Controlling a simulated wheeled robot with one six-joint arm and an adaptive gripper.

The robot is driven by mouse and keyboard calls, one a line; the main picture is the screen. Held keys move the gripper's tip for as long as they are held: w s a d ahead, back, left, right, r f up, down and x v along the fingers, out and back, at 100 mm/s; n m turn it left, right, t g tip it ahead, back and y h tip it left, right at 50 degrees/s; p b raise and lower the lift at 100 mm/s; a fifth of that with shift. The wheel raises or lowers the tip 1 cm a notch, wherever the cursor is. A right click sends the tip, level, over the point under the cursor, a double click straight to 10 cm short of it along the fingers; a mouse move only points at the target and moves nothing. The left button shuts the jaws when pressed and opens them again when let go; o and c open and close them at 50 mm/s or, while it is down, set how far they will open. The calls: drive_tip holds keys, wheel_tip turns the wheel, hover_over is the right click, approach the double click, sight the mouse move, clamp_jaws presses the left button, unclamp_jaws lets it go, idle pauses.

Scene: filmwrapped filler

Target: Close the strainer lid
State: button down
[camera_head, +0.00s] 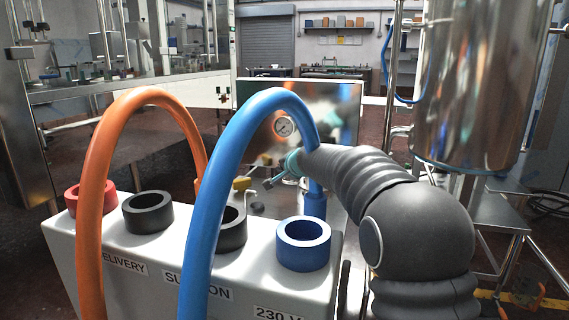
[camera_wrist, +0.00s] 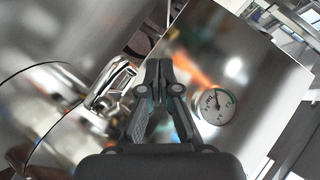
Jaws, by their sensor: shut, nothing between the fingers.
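In the wrist view my gripper (camera_wrist: 158,66) is shut and empty, its fingers together in front of shiny metal. Just left of the fingers is a polished metal fitting (camera_wrist: 112,86), like a handle or clamp. A large rounded polished metal body (camera_wrist: 45,100) with a curved dark rim line fills the left side. It may be the strainer or its lid; reflections keep me from telling which, or how the lid stands. I cannot tell whether my fingers touch the fitting. In the head view my gripper (camera_head: 272,178) is small, behind the blue hose, and the strainer is not clearly visible.
A steel panel with a round gauge (camera_wrist: 217,106) stands close right of my fingers. In the head view an orange hose (camera_head: 97,170) and a blue hose (camera_head: 210,190) arch over a white box (camera_head: 130,285) in front. A steel tank (camera_head: 475,90) stands at right.

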drive_tip(key=shift+a+f, duration=0.15)
drive_tip(key=shift+f, duration=0.3)
drive_tip(key=shift+p, duration=0.3)
drive_tip(key=s+a+r+p, duration=0.1)
drive_tip(key=s+a+r, duration=0.15)
drive_tip(key=r, duration=0.25)
drive_tip(key=s+a+r+p, duration=0.1)
drive_tip(key=s+r, duration=0.3)
drive_tip(key=r, duration=0.2)
drive_tip(key=s+d+n+h+b, duration=0.3)
drive_tip(key=s+d+b, duration=0.2)
drive_tip(key=s+d, duration=1.55)
drive_tip(key=s+f+n+g+h+p, duration=0.1)
drive_tip(key=s+f+n+g+p, duration=0.1)
drive_tip(key=s+f, duration=0.7)
drive_tip(key=s+d+f+n+g+p, duration=0.1)
drive_tip(key=s+f+n+g+p, duration=0.1)
drive_tip(key=s+f, duration=0.7)
drive_tip(key=s+n+g, duration=0.1)
drive_tip(key=s+g, duration=0.1)
drive_tip(key=s, duration=0.5)
drive_tip(key=shift+s+d+f+h+p, duration=0.15)
drive_tip(key=shift+s+h+p, duration=0.15)
drive_tip(key=shift+h, duration=0.1)
